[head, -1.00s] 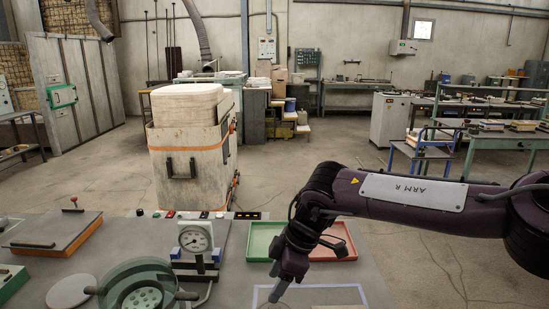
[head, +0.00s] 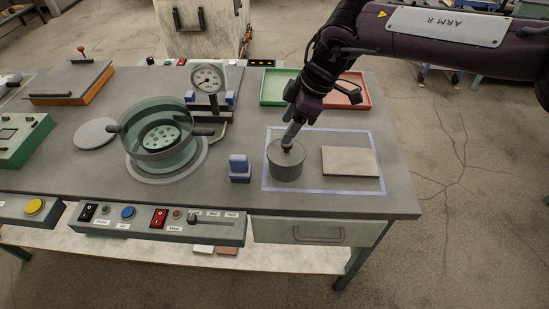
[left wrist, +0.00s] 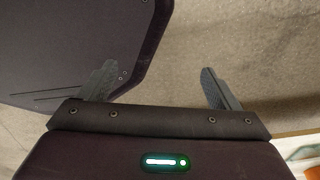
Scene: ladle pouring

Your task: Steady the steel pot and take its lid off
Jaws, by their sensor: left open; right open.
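The steel pot (head: 286,172) is a small grey cylinder standing upright inside a blue outlined rectangle on the bench. Its lid (head: 276,150) is on top, partly hidden by my right gripper. My right gripper (head: 290,143) points down at the middle of the lid, with its fingertips at the lid's top. It is open; whether the fingers touch the lid or its knob is too small to tell. My left gripper (left wrist: 158,70) is open and empty in the left wrist view, with bare floor behind it. It is not in the head view.
A flat pale block (head: 349,162) lies right of the pot. A small blue stand (head: 239,169) is left of it. A green tray (head: 275,84) and red tray (head: 354,92) lie behind. A round glass chamber (head: 160,160) and dial gauge (head: 208,79) stand farther left.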

